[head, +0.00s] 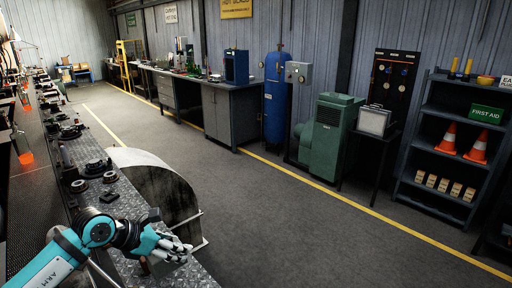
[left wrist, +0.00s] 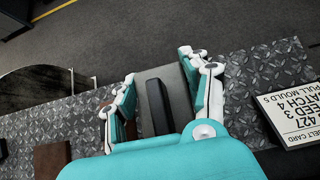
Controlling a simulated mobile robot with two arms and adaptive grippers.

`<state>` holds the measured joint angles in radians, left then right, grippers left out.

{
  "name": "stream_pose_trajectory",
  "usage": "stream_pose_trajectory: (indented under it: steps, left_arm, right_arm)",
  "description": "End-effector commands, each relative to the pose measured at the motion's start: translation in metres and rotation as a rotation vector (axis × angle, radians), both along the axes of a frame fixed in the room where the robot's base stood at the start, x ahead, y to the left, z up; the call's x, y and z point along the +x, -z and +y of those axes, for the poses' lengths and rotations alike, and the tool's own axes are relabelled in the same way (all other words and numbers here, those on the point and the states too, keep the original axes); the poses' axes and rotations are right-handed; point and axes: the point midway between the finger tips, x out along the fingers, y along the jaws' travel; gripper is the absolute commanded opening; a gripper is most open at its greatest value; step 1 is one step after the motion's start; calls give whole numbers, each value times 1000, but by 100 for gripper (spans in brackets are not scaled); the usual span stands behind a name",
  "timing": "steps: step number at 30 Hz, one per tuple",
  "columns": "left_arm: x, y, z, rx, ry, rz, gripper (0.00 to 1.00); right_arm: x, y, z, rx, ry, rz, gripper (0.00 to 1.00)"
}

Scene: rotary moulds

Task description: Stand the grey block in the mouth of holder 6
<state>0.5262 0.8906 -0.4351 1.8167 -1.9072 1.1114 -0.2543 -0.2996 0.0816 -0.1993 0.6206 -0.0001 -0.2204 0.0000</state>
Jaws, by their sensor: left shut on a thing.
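My left gripper (head: 180,250) hangs over the near end of the diamond-plate bench (head: 128,208). In the left wrist view its fingers (left wrist: 158,68) stand on either side of a grey block (left wrist: 178,92) and are shut on it. A dark bar-shaped part (left wrist: 157,106) shows against the block's face; I cannot tell if it is a slot or a raised piece. In the head view the block is not clearly seen. I cannot make out which fixture is holder 6. My right gripper is not in view.
In the left wrist view a printed card (left wrist: 298,116) lies right of the gripper and a brown block (left wrist: 52,158) lies left. A large curved grey guard (head: 160,185) stands along the bench edge. Dark round parts (head: 98,168) sit farther up the bench. The floor is clear.

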Motion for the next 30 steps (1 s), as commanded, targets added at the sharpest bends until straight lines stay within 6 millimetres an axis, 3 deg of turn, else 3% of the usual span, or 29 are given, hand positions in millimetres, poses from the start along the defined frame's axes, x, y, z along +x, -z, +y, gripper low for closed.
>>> stream_pose_trajectory:
  steps: [6, 12, 15, 20, 30]
  left_arm:
    - [-66, -9, -41, -24, 121, 4, 0]
    - [-125, -18, -57, -13, 194, -3, 0]
    - [-144, -22, -60, -4, 211, -8, 0]
    - [-156, -24, -60, 11, 222, -11, 0]
    - [-156, -25, -62, 0, 222, -15, 0]
  right_arm:
    - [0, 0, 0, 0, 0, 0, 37]
    - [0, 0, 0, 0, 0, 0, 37]
    - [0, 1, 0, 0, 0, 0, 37]
    - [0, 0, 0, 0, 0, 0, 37]
    - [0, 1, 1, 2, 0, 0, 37]
